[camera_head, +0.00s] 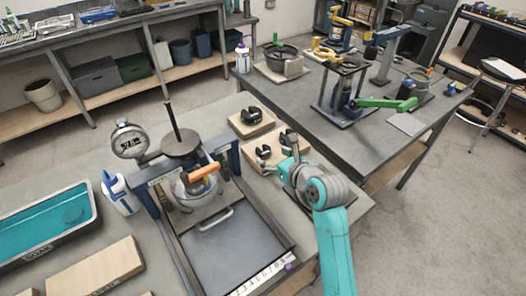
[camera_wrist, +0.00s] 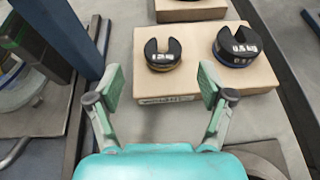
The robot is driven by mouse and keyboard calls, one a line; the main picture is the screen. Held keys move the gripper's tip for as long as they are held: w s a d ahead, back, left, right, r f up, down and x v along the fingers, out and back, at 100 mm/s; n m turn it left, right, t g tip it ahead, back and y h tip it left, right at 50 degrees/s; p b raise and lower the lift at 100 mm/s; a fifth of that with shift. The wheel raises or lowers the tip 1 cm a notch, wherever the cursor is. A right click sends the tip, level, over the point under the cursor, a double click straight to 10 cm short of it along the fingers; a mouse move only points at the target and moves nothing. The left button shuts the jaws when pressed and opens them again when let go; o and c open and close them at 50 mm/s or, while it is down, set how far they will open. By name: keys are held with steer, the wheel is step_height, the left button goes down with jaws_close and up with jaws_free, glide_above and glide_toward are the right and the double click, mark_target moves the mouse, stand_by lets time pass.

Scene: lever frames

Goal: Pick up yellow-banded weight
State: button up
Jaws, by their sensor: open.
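The yellow-banded weight (camera_wrist: 163,56) is a small black slotted disc with a dull yellow band low on its side. It lies flat at the left of a wooden board (camera_wrist: 200,82) in the wrist view, its slot facing away. In the head view, a black weight (camera_head: 263,152) on the board is probably the same one; its band is not clear there. My gripper (camera_wrist: 162,83) is open and empty. Its two green-padded fingers stand apart on the near side of the weight, without visible contact. My gripper also shows beside the board in the head view (camera_head: 290,166).
A larger blue-banded weight (camera_wrist: 237,46) lies right of it on the same board. Another board (camera_head: 250,123) behind carries a green-banded weight (camera_head: 251,114). A blue-framed press (camera_head: 148,190) with an orange handle (camera_head: 204,171) stands close on the left.

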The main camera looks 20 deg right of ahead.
mark_target(266, 152)
steer(key=shift+x, duration=2.8)
steer(key=shift+d, duration=0.15)
steer(key=c, duration=1.2)
